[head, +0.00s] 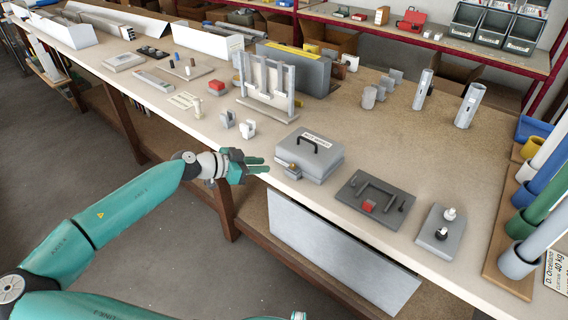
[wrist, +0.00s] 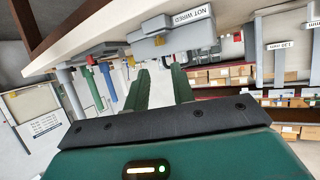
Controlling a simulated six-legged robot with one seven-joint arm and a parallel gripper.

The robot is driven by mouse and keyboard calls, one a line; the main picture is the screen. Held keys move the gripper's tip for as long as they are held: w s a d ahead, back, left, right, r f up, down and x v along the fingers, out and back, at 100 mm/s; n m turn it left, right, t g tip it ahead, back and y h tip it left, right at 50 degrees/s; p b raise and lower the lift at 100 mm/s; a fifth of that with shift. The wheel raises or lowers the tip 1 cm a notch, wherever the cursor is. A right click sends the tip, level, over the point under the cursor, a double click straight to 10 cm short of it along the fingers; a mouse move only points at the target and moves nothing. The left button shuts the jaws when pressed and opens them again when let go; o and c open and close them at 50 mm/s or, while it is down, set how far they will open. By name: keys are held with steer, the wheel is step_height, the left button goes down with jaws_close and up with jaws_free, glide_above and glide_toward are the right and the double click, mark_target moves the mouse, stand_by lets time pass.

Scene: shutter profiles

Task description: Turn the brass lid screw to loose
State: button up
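A grey lidded box (head: 322,165) with a black handle (head: 306,144) and a white label stands near the front edge of the bench. The small brass lid screw (head: 292,168) is on its front left side. In the wrist view, the box (wrist: 150,47) appears tilted, with a label reading "NOT WIRED", and a small yellowish spot that may be the screw (wrist: 160,42). My gripper (head: 265,165) is just left of the box, apart from the screw. In the wrist view its two fingers (wrist: 158,78) are spread with nothing between them.
A dark plate with a handle and red block (head: 375,197) and a grey plate with two knobs (head: 443,233) lie right of the box. Small grey-white blocks (head: 247,129) and an upright frame (head: 268,90) stand behind my gripper. Coloured tubes (head: 545,210) are at the far right.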

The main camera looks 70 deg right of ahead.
mark_target(292, 165)
steer(key=x, duration=1)
steer(key=shift+c, duration=0.5)
jaws_close()
